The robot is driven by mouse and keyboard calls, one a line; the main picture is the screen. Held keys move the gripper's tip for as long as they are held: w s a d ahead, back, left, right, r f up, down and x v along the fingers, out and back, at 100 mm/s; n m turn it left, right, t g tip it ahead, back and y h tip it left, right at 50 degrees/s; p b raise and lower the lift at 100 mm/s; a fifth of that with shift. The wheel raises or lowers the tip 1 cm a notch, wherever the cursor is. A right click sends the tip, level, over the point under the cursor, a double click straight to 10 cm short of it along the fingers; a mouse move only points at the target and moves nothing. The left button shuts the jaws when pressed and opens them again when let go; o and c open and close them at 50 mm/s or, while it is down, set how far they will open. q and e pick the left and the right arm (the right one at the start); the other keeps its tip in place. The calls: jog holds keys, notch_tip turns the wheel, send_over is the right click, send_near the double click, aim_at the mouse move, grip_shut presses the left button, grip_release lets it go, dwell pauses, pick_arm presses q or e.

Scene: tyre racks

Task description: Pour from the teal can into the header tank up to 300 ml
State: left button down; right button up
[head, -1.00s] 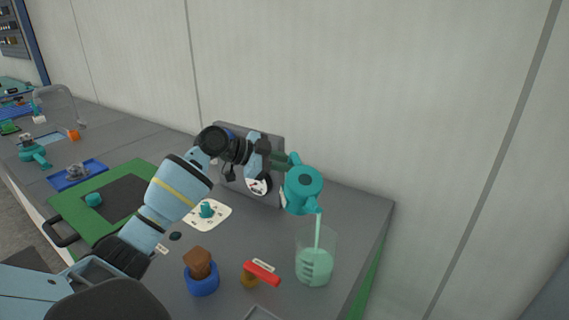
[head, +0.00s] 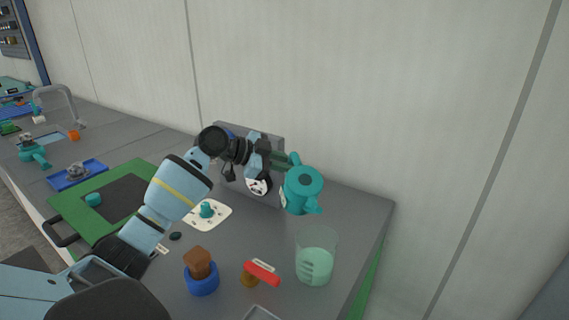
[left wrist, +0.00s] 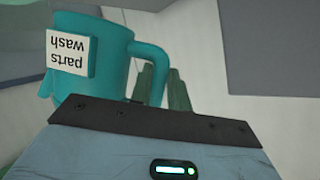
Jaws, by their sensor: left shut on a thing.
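The teal can (head: 303,188) is held in the air by my left gripper (head: 278,160), which is shut on its handle side. In the left wrist view the can (left wrist: 118,50) carries a white label reading "parts wash". The header tank (head: 315,258) is a clear vessel with graduation marks, standing on the bench. It holds pale green liquid to somewhat over half its height; the exact volume is too small to read. My right gripper is not in view.
A red-handled tool (head: 262,273) lies left of the tank. A blue ring holder with a brown block (head: 201,278) stands farther left. A white plate with a teal knob (head: 207,212) and a green mat (head: 75,210) lie behind. The bench's right edge is near the tank.

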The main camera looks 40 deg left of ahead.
pick_arm(q)
jog(key=shift+s+r+m, duration=0.1)
jog(key=shift+r+m, duration=0.2)
jog(key=shift+r, duration=0.35)
dwell(3.3)
jog(key=shift+d+r+t+y, duration=0.15)
jog(key=shift+r+t+y, duration=0.15)
jog(key=shift+s+d+m, duration=0.15)
jog(key=shift+m, duration=0.35)
dwell(3.2)
